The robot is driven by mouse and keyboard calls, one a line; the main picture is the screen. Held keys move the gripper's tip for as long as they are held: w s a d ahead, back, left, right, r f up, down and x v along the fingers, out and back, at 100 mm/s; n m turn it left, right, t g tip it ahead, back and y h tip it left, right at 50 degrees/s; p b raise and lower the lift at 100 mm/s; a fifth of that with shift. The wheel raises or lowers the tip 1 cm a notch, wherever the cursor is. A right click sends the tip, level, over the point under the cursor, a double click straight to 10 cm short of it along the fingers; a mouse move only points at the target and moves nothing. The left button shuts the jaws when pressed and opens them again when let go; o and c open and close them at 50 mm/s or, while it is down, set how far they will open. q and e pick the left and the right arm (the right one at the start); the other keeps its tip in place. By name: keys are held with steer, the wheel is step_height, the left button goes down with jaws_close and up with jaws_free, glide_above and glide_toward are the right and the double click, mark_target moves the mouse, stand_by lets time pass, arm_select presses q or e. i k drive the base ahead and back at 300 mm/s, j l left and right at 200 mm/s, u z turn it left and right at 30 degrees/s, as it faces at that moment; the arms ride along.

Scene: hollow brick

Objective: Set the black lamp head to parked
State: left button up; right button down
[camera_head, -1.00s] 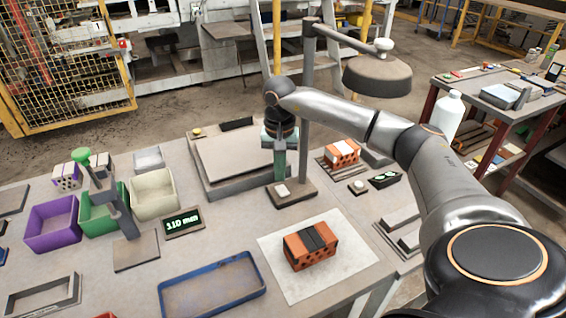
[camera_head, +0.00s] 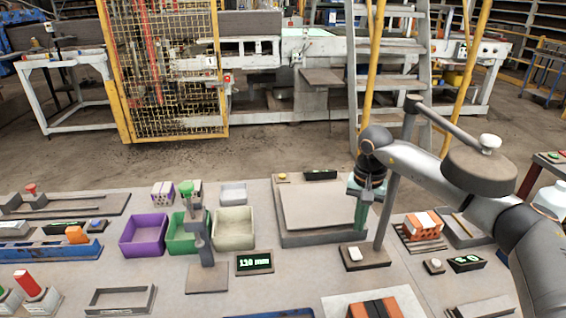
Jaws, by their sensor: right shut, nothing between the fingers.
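The black lamp head (camera_head: 478,172) is a wide, dark grey-brown disc. It hangs at the end of a swing arm (camera_head: 446,118) with a white knob (camera_head: 490,141) on top. The arm runs from a grey post (camera_head: 388,205) out to the right, over my right arm's links. The post stands on a dark base (camera_head: 376,261) with a pale button (camera_head: 355,253). My right gripper (camera_head: 360,228), with teal fingers, is shut and empty. It points down just left of the post, near the base, well left of the lamp head. My left gripper is not in view.
Purple (camera_head: 143,236), green (camera_head: 185,238) and cream (camera_head: 233,228) bins stand left of a flat tray (camera_head: 318,240). A display (camera_head: 254,263) reads 110 mm. A brick (camera_head: 423,226) lies on a rack at right; another (camera_head: 375,308) is cut off at the bottom.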

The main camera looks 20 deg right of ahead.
mark_target(474, 167)
steer(key=k+j, duration=0.75)
steer(key=j, duration=0.2)
